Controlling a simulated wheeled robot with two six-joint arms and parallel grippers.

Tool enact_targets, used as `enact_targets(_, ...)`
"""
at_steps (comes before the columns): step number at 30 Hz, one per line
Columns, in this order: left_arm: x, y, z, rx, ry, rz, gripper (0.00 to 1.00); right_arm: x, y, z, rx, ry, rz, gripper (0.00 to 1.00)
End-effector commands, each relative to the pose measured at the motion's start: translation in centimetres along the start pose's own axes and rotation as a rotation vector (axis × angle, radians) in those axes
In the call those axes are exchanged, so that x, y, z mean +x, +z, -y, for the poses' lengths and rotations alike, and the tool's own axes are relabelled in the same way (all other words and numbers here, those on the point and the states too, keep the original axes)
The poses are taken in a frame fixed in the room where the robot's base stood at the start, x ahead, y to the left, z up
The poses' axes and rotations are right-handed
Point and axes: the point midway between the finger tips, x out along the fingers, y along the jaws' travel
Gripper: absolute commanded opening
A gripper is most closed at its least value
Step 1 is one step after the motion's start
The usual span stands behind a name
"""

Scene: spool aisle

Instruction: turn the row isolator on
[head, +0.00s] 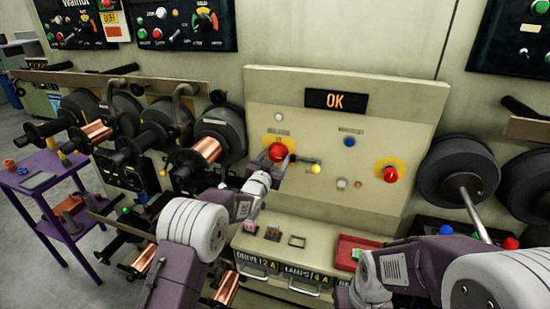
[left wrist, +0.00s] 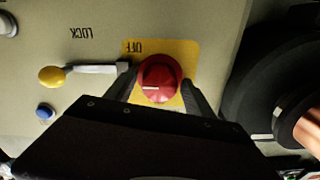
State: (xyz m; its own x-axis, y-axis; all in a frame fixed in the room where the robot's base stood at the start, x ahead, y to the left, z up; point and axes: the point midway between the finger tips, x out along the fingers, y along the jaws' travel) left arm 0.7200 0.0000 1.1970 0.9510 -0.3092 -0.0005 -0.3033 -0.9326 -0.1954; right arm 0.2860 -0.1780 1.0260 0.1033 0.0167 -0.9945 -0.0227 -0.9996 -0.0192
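A red rotary knob (head: 278,151) sits on a yellow plate at the left of the beige panel (head: 345,80). In the left wrist view, the knob (left wrist: 160,78) has a short white mark, and its plate reads OFF, upside down. My left gripper (head: 280,162) is at the knob. Its dark fingers (left wrist: 160,90) stand open on either side, with small gaps visible. A lever with a yellow ball end (left wrist: 52,76) lies beside the plate, near the word LOCK; it also shows in the head view (head: 315,169). My right gripper is out of view.
A lit OK display (head: 335,100) is above. A second red knob on a yellow disc (head: 390,174) and a blue button (head: 349,142) are to the right. Drawers (head: 285,270) lie below. Copper spools (head: 205,149) and dark flanges flank the panel.

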Motion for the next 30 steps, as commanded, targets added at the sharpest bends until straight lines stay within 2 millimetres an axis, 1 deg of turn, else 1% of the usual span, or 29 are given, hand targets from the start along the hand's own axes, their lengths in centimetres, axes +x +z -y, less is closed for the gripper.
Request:
enact_targets(1, 0.0, 0.0, 0.0, 0.0, 0.0, 0.0, 0.45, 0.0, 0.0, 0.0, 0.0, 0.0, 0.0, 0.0)
enact_targets(2, 0.0, 0.0, 0.0, 0.0, 0.0, 0.0, 0.37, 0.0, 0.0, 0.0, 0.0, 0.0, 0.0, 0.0)
enact_targets(3, 0.0, 0.0, 0.0, 0.0, 0.0, 0.0, 0.26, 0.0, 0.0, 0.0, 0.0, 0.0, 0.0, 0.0)
enact_targets(5, 0.0, 0.0, 0.0, 0.0, 0.0, 0.0, 0.09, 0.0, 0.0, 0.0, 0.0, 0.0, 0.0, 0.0)
enact_targets(6, 0.0, 0.0, 0.0, 0.0, 0.0, 0.0, 0.08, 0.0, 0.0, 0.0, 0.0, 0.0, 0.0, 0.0)
enact_targets(11, 0.0, 0.0, 0.0, -0.012, 0.0, -0.001, 0.08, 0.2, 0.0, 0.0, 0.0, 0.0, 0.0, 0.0)
enact_targets(17, 0.0, 0.2, -0.1, -0.085, 0.0, -0.003, 0.08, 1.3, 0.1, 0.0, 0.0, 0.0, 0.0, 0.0)
enact_targets(23, 0.0, 0.3, -0.1, -0.237, 0.0, -0.003, 0.08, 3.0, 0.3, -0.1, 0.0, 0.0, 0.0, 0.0)
enact_targets(30, 0.0, 0.3, -0.1, -0.465, 0.0, -0.003, 0.08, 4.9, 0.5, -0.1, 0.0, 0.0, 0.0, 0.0)
